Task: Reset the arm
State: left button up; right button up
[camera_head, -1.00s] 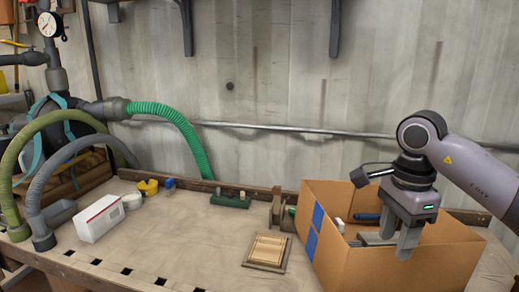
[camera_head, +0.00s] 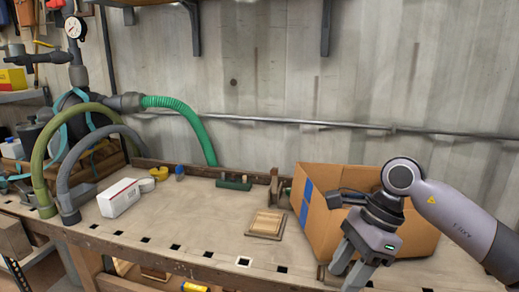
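My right gripper (camera_head: 350,262) comes in from the right in the head view. It hangs in front of the cardboard box (camera_head: 325,222), near the front edge of the workbench. Its two fingers point down and stand apart, with nothing visible between them. The arm and gripper hide part of the box's front, and the box's contents are out of sight from this angle. My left gripper is not in view.
The workbench (camera_head: 190,225) holds a white box (camera_head: 119,198), a small wooden frame (camera_head: 266,223), a green block (camera_head: 233,184) and a yellow item (camera_head: 159,173). Hoses (camera_head: 196,130) rise at the left. The bench's middle is largely clear.

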jog(key=s+a+r+m+y+p, duration=0.1)
jog(key=s+a+m+y, duration=0.25)
jog(key=a+y, duration=0.35)
jog(key=s+a+r+m+y, duration=0.1)
jog(key=s+a+m+y, duration=0.2)
jog(key=a+m+y, duration=0.3)
jog(key=w+d+f+m+t+h+p, duration=0.15)
jog(key=d+f+m+t+h, duration=0.3)
jog(key=m+t, duration=0.75)
jog(key=w+d+f+m+t+h, duration=0.25)
jog(key=d+f+m+t, duration=0.35)
jog(key=m, duration=1.2)
jog(key=s+d+f+m+g+h, duration=0.3)
jog(key=s+f+m+h, duration=0.1)
jog(key=s+f+m, duration=0.2)
jog(key=s+d+f+m+g+h, duration=0.3)
jog(key=s+d+f+m+h, duration=0.1)
jog(key=s+f+m, duration=0.3)
notch_tip(320, 180, down, 4)
jog(key=shift+s+d+f+p, duration=0.1)
jog(key=shift+s+d+p, duration=0.25)
jog(key=shift+s, duration=0.85)
